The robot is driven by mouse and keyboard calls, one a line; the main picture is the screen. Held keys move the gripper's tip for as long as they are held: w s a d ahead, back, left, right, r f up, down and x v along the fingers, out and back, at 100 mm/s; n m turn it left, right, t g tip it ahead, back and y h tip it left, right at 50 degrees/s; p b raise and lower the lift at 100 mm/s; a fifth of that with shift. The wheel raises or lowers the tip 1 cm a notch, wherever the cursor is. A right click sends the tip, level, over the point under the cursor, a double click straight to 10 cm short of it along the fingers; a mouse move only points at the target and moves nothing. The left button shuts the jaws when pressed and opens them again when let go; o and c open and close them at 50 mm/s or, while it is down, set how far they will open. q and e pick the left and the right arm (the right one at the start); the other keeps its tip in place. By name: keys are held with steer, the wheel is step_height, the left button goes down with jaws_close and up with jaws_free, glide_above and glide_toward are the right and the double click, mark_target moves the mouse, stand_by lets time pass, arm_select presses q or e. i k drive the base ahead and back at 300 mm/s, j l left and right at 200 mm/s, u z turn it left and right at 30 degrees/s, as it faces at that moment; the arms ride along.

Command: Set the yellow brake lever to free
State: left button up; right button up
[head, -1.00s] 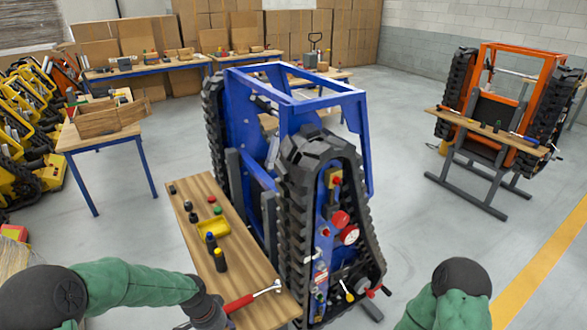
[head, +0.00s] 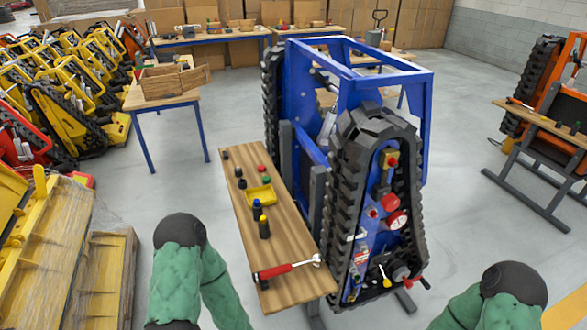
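The blue tracked carrier (head: 345,100) stands upright in the middle of the head view, its near black track (head: 345,200) facing me. Its end panel carries red knobs, a gauge and small levers. A small yellow-handled lever (head: 386,276) sits low on this panel, beside a red-handled part (head: 402,273); I cannot tell its exact setting. My green arms enter at the bottom, left and right. Both grippers are outside the view, and neither arm is seen touching the carrier.
A wooden bench (head: 285,240) beside the carrier holds a red-handled wrench (head: 290,268), a yellow tray (head: 262,194) and dark bottles. Yellow machines (head: 75,105) and pallets crowd the left. An orange carrier (head: 565,100) stands at right. Floor between the carriers is clear.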

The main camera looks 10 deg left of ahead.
mark_target(387, 284)
steer(key=k+l, duration=1.15)
steer(key=i+l, duration=0.2)
steer(key=i, duration=0.25)
steer(key=i+l, duration=0.2)
steer(key=i, duration=0.25)
steer(key=i+l+z, duration=0.1)
steer(key=i, duration=0.35)
steer(key=l, duration=0.1)
